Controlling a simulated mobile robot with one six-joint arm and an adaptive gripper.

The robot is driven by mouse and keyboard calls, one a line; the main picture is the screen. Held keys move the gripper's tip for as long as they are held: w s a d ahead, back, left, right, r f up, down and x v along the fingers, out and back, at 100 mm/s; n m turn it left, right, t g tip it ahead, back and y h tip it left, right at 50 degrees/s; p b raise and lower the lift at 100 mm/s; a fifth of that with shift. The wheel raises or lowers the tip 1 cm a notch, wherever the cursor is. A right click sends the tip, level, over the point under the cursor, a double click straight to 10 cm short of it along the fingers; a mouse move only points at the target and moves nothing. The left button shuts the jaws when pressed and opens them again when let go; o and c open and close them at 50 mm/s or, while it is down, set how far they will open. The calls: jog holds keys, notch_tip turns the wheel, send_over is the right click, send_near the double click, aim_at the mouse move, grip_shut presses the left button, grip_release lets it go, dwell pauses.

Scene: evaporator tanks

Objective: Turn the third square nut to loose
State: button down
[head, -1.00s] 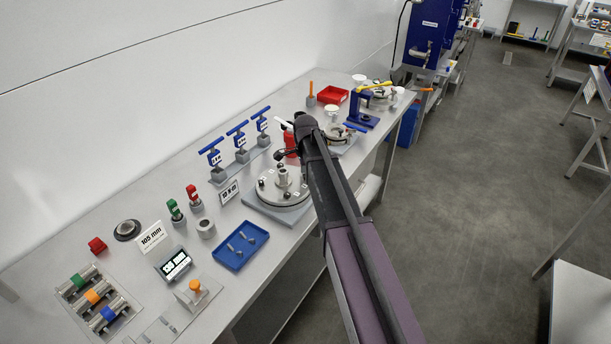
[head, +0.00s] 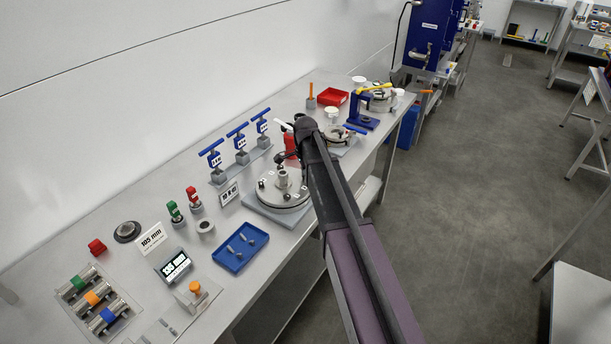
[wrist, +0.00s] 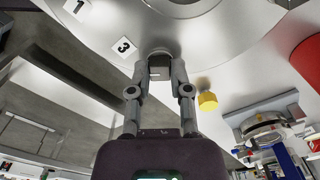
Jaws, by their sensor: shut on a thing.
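A round grey flange plate (head: 283,197) with a central hub sits on a base on the bench, partly behind my arm. In the wrist view, the plate (wrist: 195,30) fills the top, with the number labels 1 (wrist: 80,7) and 3 (wrist: 124,47) showing on its face. The third square nut (wrist: 160,58) is beside label 3, near the plate's rim. My gripper (wrist: 160,72) is closed around it, a finger on each side. In the head view my gripper (head: 283,158) is small and dark at the plate's far side.
A yellow cap-like thing (wrist: 208,101) is right of my fingers in the wrist view. Close to the plate are a red object (head: 291,146), a row of blue T-handles (head: 238,142), a label stand (head: 229,193) and a blue tray (head: 240,248). The aisle on the right is clear.

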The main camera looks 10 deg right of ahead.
jog(key=shift+s+n, duration=0.1)
jog(key=shift+n, duration=2.9)
jog(key=c, duration=0.6)
grip_release()
jog(key=shift+o, duration=0.2)
jog(key=shift+m, duration=0.4)
